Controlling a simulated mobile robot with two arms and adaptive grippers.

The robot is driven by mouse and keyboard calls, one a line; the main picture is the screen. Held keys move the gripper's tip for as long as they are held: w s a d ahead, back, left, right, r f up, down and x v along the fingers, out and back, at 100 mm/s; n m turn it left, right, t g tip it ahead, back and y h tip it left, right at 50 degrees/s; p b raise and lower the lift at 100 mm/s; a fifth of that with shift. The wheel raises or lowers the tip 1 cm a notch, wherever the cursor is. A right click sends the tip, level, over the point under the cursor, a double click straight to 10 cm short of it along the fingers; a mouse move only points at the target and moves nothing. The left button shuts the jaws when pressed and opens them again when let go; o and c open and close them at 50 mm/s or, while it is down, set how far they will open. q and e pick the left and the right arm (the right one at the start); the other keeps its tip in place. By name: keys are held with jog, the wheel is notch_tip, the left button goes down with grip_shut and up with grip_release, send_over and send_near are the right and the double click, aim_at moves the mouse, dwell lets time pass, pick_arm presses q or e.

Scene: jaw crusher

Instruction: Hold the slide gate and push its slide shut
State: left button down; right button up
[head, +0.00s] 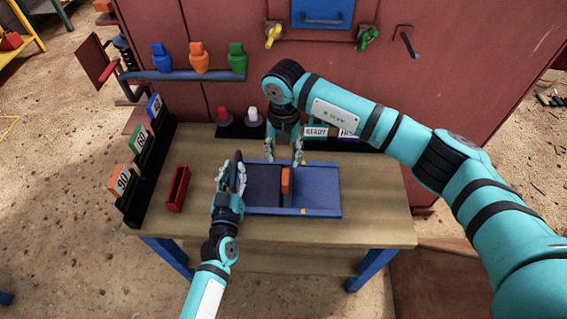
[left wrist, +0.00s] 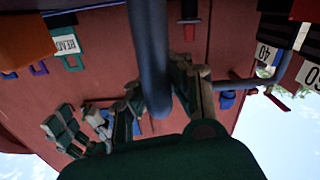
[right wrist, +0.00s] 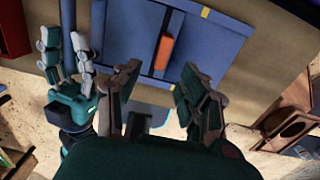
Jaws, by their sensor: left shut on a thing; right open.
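The slide gate (head: 322,206) is a blue frame lying flat on the wooden table. Its left part looks dark, and an orange handle (head: 286,181) stands on a dark crossbar near the middle. The right wrist view also shows the orange handle (right wrist: 165,52). My left gripper (head: 233,178) is shut on a dark upright bar at the gate's left end. This bar (left wrist: 150,55) runs between its fingers in the left wrist view. My right gripper (head: 285,160) points down, open and empty, just behind the orange handle. In the right wrist view its fingers (right wrist: 160,82) are apart, not touching the handle.
A red tray (head: 178,188) and a rack of numbered cards (head: 134,180) stand left on the table (head: 375,200). A dark holder with red and white pieces (head: 240,130) and a READY sign (head: 316,132) stand at the back. The table's right side is clear.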

jog(key=shift+r, duration=0.45)
pick_arm(q)
jog(key=c, duration=1.2)
grip_release()
jog(key=shift+o, duration=0.2)
